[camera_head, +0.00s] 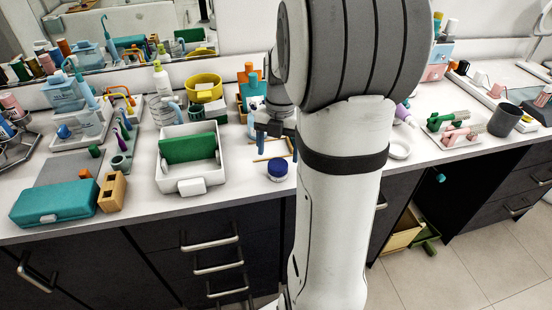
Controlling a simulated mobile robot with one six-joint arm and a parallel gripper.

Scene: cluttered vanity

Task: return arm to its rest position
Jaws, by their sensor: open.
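My arm rises large in the middle of the view and covers part of the counter and the mirror. My gripper (277,145) is small and dark, just left of the arm's thick white link, over the counter's middle. It points down, its fingers are apart, and I see nothing held between them. Below it on the counter stands a small blue-lidded jar (277,170). Part of the gripper and the wrist is hidden behind my arm.
Left of the gripper stands a white bin (175,180) with a green piece inside. A yellow bowl (203,88) and bottles stand behind it. A teal case (55,203) lies at the front left. A dark cup (505,119) stands at right.

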